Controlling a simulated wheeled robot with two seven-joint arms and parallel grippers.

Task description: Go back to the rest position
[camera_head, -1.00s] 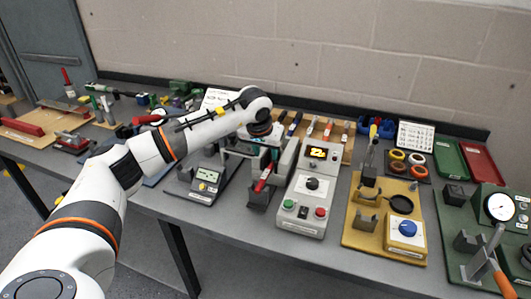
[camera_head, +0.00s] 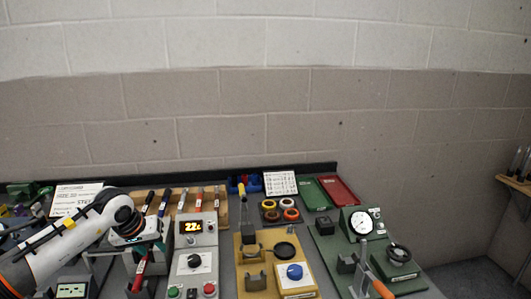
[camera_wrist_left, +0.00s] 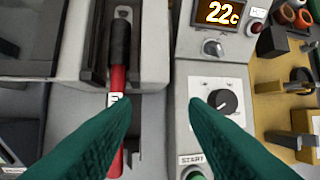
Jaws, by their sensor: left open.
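My left arm comes in from the lower left of the head view, bent down at the wrist. My left gripper (camera_head: 140,245) is over the bench beside the grey control box (camera_head: 193,262); its fingers are hard to make out there. In the left wrist view its two green fingers (camera_wrist_left: 160,104) stand apart with nothing between them. A red tool with a black end (camera_wrist_left: 119,75) lies in a grey holder to the left of the gap. The control box, reading "22c", is to the right (camera_wrist_left: 182,70). My right gripper is out of view.
A row of handled tools (camera_head: 182,197) stands behind the gripper. To the right are a yellow fixture (camera_head: 266,258), a green gauge station (camera_head: 361,225), and green (camera_head: 317,194) and red (camera_head: 338,191) trays. A block wall closes the back.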

